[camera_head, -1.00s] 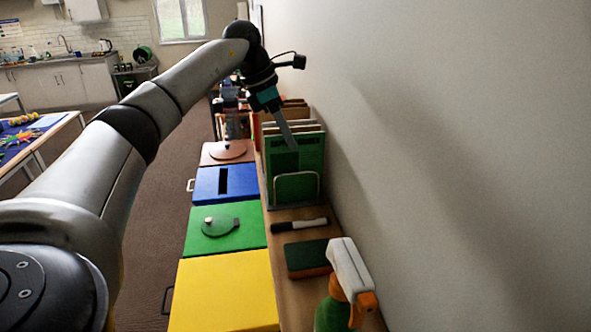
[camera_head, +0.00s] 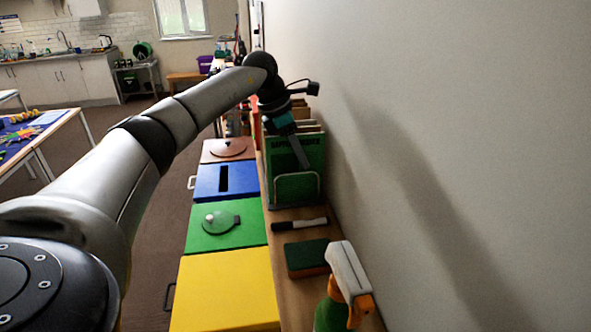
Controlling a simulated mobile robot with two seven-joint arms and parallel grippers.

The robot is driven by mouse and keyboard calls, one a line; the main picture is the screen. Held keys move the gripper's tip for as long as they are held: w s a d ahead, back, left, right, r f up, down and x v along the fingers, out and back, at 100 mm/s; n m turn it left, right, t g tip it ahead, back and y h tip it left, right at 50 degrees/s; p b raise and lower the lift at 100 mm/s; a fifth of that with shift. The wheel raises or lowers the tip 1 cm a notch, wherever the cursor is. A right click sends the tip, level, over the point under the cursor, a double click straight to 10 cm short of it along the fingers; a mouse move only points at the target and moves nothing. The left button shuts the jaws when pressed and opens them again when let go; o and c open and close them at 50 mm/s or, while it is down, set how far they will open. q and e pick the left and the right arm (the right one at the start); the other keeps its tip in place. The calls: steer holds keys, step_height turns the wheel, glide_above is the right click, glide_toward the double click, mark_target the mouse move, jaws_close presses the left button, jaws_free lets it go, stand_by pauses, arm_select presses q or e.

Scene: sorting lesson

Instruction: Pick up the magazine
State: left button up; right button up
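The magazine (camera_head: 314,152) has a dark green cover and stands upright at the front of a file rack (camera_head: 297,187) on the wooden shelf by the wall. My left gripper (camera_head: 303,160) reaches over from the left and points down at the magazine's front, overlapping its cover in the picture. Only one finger's side shows, so I cannot tell whether the fingers are open or touch the magazine. My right gripper is not in view.
A black-and-white marker (camera_head: 299,224), a green and brown sponge (camera_head: 307,258) and a spray bottle (camera_head: 345,280) lie or stand nearer on the shelf. Yellow (camera_head: 223,290), green (camera_head: 245,234) and blue (camera_head: 245,182) bin lids run along its left. The wall is close on the right.

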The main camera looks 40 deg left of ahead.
arm_select(q)
steer(key=shift+f, duration=0.15)
stand_by(0.3)
jaws_close()
